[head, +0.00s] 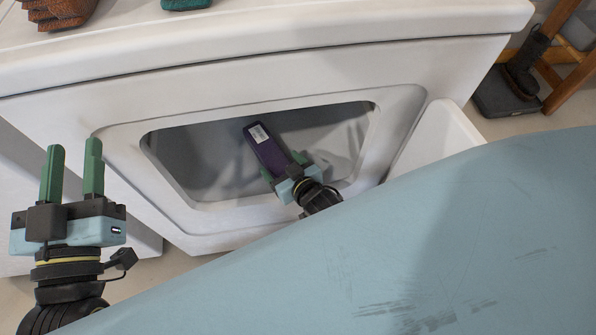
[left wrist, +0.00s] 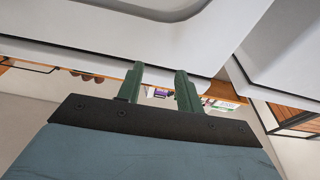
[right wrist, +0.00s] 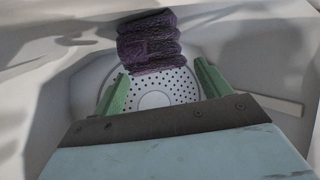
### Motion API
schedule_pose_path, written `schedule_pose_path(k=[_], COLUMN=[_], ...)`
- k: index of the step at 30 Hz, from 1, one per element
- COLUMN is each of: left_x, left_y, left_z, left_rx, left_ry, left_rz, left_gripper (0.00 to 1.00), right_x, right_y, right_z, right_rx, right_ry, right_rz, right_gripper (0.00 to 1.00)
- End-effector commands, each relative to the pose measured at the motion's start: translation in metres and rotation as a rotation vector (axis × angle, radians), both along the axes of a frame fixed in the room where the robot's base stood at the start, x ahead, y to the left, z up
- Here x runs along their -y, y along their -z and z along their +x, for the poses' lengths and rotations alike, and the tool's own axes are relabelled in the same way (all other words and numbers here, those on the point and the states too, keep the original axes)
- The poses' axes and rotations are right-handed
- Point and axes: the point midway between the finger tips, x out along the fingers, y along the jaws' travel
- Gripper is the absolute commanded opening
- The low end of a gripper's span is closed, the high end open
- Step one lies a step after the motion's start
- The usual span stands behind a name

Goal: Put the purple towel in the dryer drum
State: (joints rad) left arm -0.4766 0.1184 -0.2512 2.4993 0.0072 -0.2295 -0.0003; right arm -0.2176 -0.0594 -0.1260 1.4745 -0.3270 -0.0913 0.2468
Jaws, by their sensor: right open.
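The purple towel (head: 266,149) is a folded dark purple bundle with a white label, inside the opening of the white dryer (head: 120,150). In the right wrist view the towel (right wrist: 149,42) is beyond my fingertips, in front of the perforated back of the drum (right wrist: 155,92). My right gripper (head: 285,168) reaches into the opening and is open; its fingers (right wrist: 160,85) are apart with no towel between them in the right wrist view. I cannot tell whether the towel touches a drum wall. My left gripper (head: 74,165) is open and empty, outside the dryer at the left.
The open dryer door (head: 440,140) stands at the right of the opening. A brown woven item (head: 58,12) and a teal item (head: 186,4) are on the dryer top.

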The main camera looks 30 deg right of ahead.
Motion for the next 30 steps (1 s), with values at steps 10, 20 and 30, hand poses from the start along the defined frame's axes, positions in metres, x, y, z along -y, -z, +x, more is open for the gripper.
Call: schedule_pose_path(k=[10,20,30], left_x=[-0.012,-0.03,-0.041], left_y=[0.062,0.115,0.14], left_z=[-0.001,-0.025,-0.046], left_rx=[-0.374,-0.714,-0.895], left_ry=[-0.027,-0.052,-0.065], left_rz=[0.114,0.207,0.252], left_gripper=[0.36,0.36,0.36], right_x=[0.004,0.007,0.009], right_y=[-0.014,-0.026,-0.032], right_z=[-0.032,-0.062,-0.077], right_rx=[-0.001,-0.001,0.0], right_ry=[0.0,0.001,0.001], right_rz=[0.0,0.0,0.0], right_gripper=[0.76,0.76,0.76])
